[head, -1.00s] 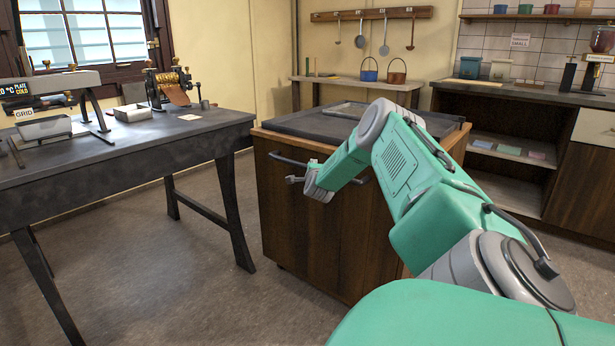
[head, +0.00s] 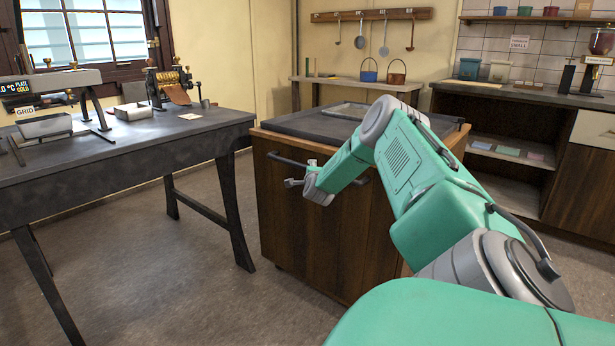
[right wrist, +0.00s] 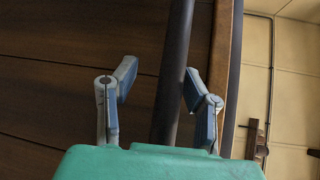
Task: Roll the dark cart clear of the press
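The dark cart (head: 325,225) is a brown wooden cabinet with a dark top, standing right of the dark bench. Its dark bar handle (head: 290,160) runs along the front near the top. My right gripper (head: 290,183) is in front of the cart at the handle. In the right wrist view, its two fingers (right wrist: 158,85) are open and apart, with the handle (right wrist: 177,60) passing between them, nearer the right finger. Whether a finger touches the bar I cannot tell. A brass roller press (head: 172,84) stands on the bench. My left gripper is out of view.
The dark bench (head: 100,155) stands close left of the cart, with a grey tray (head: 45,127) on it. A counter (head: 530,95) stands behind at right. Bare floor (head: 170,290) lies in front of the bench and cart.

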